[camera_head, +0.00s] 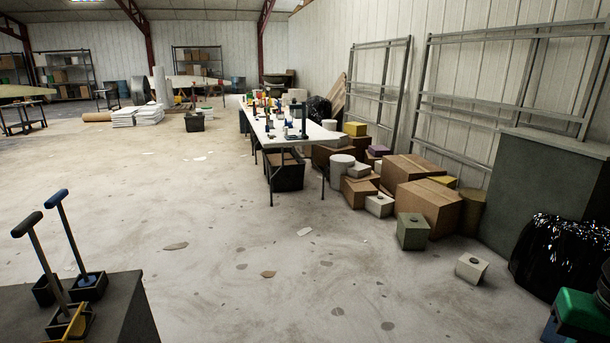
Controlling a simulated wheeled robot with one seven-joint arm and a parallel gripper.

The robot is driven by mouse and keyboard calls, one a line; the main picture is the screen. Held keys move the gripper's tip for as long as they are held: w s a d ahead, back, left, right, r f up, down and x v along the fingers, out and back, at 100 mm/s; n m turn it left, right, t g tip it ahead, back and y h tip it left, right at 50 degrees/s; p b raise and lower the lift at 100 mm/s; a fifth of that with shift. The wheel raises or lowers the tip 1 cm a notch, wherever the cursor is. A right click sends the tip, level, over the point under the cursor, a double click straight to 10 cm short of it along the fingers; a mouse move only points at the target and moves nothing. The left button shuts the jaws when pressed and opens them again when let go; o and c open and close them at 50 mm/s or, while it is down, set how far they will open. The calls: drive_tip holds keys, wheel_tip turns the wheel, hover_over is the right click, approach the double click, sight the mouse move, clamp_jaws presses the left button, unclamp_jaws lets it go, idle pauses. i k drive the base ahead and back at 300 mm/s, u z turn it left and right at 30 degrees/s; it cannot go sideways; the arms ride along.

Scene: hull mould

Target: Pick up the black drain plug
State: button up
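I cannot make out a black drain plug for certain. A long white table (312,137) in the middle distance carries many small items, some of them dark, too small to tell apart. A tall black item (304,122) stands near its front end. My gripper does not show in this view.
A dark grey bench (128,300) at the lower left holds long-handled tools in small black holders (91,288). Cardboard boxes (428,205), metal racks (455,125) and a shiny black bag (555,255) line the right. The pale floor (215,235) in the middle is mostly clear.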

sight(27, 225)
drive_tip(key=z, duration=1.3)
drive_tip(key=i, duration=0.15)
drive_tip(key=u, duration=3.3)
drive_tip(key=k, duration=0.95)
drive_tip(key=z, duration=0.2)
drive_tip(key=i, duration=0.9)
drive_tip(key=u, duration=0.1)
